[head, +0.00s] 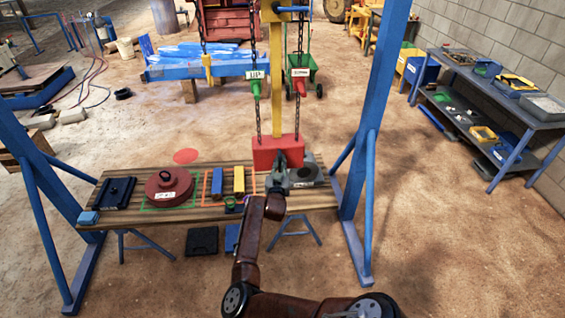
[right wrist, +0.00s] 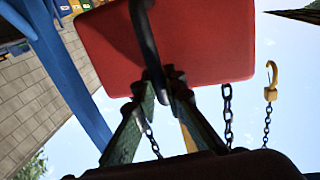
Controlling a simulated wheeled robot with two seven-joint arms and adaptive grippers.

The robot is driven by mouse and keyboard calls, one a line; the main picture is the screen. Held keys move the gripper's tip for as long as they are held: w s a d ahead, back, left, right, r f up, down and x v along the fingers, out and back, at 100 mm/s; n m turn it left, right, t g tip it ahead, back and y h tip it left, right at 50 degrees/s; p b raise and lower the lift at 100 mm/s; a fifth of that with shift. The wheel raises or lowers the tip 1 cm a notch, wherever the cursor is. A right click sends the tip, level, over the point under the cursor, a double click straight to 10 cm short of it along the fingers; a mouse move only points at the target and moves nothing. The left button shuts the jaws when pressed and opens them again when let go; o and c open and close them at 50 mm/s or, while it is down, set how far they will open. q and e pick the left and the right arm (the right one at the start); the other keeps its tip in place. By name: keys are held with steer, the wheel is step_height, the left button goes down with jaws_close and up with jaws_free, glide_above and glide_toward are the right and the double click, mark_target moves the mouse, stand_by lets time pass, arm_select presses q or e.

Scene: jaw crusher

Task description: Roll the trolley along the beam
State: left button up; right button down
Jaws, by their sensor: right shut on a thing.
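A red block (head: 265,150) hangs at the lower end of a yellow upright bar (head: 276,85) over the bench. My right gripper (head: 280,161) is at its near face. In the right wrist view the fingers (right wrist: 158,88) are closed around a dark bar-like handle (right wrist: 149,45) on the red block (right wrist: 195,40). Chains hang beside the bar, with a green "UP" tag (head: 256,86) on the left and a red "DOWN" tag (head: 300,84) on the right. The beam and trolley are above the head view; I cannot make them out. My left gripper is out of view.
Blue frame legs stand at left (head: 40,215) and right (head: 372,110). The wooden bench (head: 325,197) carries a dark red round weight (head: 168,188), blue and yellow blocks and a grey part (head: 306,172). A yellow hook (right wrist: 271,80) hangs on a chain. Shelves (head: 480,95) stand right.

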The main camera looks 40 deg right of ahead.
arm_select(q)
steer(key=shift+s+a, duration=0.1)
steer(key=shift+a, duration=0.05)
arm_select(e)
steer(key=shift+r, duration=0.2)
steer(key=c, duration=2)
jaws_free()
steer(key=shift+s+d+f, duration=0.1)
steer(key=shift+s+d, duration=0.1)
steer(key=shift+d, duration=0.15)
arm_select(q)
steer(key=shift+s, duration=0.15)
arm_select(e)
steer(key=shift+a, duration=0.1)
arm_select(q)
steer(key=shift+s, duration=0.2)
arm_select(e)
step_height(320, 180, up, 10)
steer(key=shift+r, duration=0.1)
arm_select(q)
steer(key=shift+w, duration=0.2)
